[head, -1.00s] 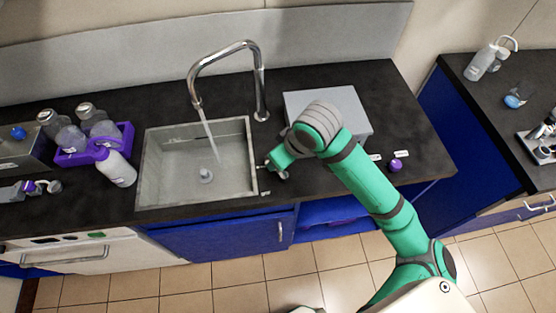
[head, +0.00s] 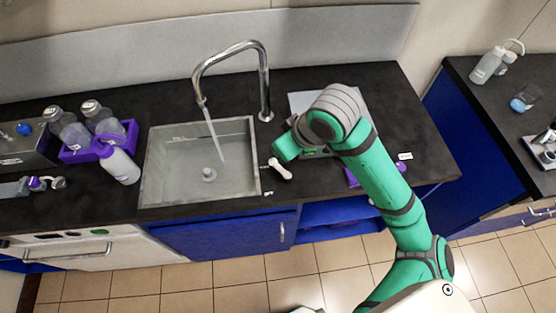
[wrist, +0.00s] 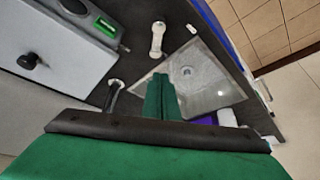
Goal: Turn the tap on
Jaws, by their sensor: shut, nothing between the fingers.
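The chrome tap (head: 262,85) arches over the grey sink (head: 158,185). A thin stream of water (head: 214,138) falls from its spout into the basin. A white lever handle (head: 281,169) stands on the counter at the sink's right edge; it also shows in the wrist view (wrist: 157,40). My green gripper (wrist: 161,77) is shut and empty, with its fingers apart from the handle in the wrist view. In the head view my gripper end (head: 284,149) is just above and beside the handle, with the fingertips hard to make out.
A grey device (head: 301,99) is partly hidden behind my arm; its green display (wrist: 106,26) shows in the wrist view. A purple rack (head: 72,155) with bottles stands left of the sink, a white bottle (head: 121,167) leaning beside it. Another counter (head: 490,110) is at right.

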